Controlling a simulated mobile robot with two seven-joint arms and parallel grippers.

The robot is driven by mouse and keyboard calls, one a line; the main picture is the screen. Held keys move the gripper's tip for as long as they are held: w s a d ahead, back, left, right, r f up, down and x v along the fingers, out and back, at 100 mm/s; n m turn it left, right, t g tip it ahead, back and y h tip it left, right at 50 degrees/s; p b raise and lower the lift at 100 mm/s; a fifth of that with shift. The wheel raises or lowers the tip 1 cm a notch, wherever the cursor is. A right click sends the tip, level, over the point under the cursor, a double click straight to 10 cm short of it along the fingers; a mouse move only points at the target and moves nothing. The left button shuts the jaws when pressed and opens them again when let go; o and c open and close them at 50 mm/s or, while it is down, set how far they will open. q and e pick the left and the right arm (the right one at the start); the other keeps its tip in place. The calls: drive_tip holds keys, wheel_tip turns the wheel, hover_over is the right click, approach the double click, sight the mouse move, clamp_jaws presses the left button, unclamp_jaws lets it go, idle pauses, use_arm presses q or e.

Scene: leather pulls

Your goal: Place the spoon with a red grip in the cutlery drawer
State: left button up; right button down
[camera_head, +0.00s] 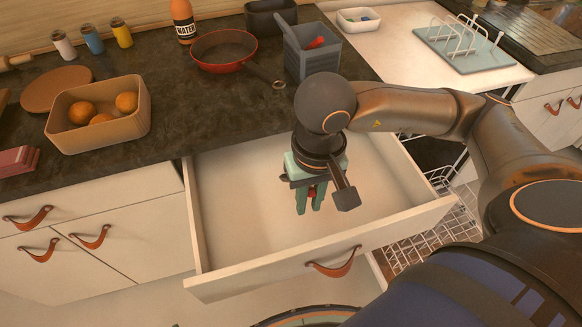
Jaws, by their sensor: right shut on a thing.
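The cutlery drawer (245,225) is pulled open below the counter, and its visible white floor looks empty. My right gripper (309,203) points down over the inside of the drawer. Its green fingers are shut on a small red piece, which appears to be the red grip of the spoon (311,192). The rest of the spoon is hidden by the fingers and the wrist. I cannot tell whether it touches the drawer floor. My left gripper is not in view.
A grey container (313,60) with a red-ended utensil stands on the counter behind my right arm. A red pan (224,50), a bottle (183,20) and a box of oranges (97,115) are further left. A wire rack (440,235) lies right of the drawer.

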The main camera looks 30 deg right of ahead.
drive_tip(key=w+f, duration=0.3)
drive_tip(key=w, duration=0.1)
drive_tip(key=w+d+f+p, duration=0.1)
drive_tip(key=w+f, duration=0.2)
drive_tip(key=w, duration=0.1)
drive_tip(key=w+d+f, duration=0.1)
drive_tip(key=w+f, duration=0.1)
drive_tip(key=w, duration=0.2)
drive_tip(key=shift+w+f+p, duration=0.3)
drive_tip(key=shift+f+p, duration=0.1)
drive_tip(key=shift+w+f, duration=0.3)
drive_tip(key=shift+f, duration=0.1)
wheel_tip(320, 180, down, 3)
drive_tip(key=shift+w+f+p, duration=0.1)
drive_tip(key=shift+p, duration=0.35)
